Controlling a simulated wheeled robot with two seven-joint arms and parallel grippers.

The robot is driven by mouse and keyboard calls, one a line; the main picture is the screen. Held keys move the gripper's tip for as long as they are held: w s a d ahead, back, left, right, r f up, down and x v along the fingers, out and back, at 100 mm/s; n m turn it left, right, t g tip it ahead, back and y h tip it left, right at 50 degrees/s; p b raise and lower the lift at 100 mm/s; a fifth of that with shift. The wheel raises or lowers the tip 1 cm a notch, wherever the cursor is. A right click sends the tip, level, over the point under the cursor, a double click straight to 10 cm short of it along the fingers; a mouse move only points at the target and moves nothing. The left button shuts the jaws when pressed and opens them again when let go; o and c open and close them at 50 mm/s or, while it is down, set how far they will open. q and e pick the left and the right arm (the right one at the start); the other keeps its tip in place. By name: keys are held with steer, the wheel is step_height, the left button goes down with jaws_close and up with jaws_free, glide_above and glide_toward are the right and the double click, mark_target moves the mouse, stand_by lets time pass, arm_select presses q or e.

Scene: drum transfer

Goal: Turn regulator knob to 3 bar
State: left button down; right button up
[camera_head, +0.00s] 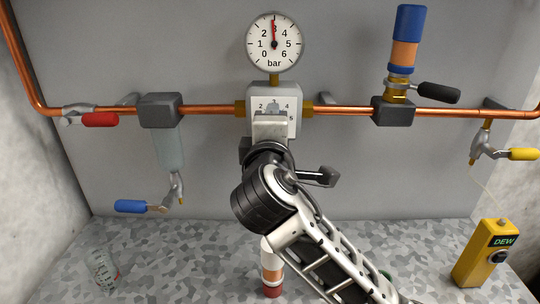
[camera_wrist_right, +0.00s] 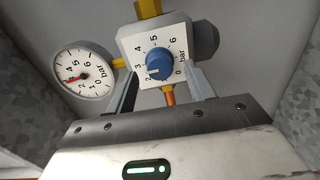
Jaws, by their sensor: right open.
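The regulator (camera_head: 290,100) is a pale box on the copper pipe, with a numbered face. Its blue knob (camera_wrist_right: 158,62) shows in the right wrist view, with a light mark toward the 2–3 side; the exact setting is unclear. The round bar gauge (camera_head: 274,42) above has its red needle almost straight up, at about 3. It also shows in the right wrist view (camera_wrist_right: 85,74). My right gripper (camera_wrist_right: 161,72) is open, its fingers on either side of the knob; contact is unclear. In the head view my right gripper (camera_head: 270,124) hides most of the knob. My left gripper is out of view.
Red (camera_head: 100,119), blue (camera_head: 130,206), black (camera_head: 438,92) and yellow (camera_head: 524,154) valve handles stick out around the pipe. A blue-and-orange cylinder (camera_head: 406,40) stands above it. A yellow DEW meter (camera_head: 482,254) stands at lower right, a clear beaker (camera_head: 104,268) at lower left.

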steer(key=s+b, duration=0.1)
steer(key=s, duration=1.3)
steer(key=shift+a+r+b, duration=0.25)
steer(key=shift+r+b, duration=0.05)
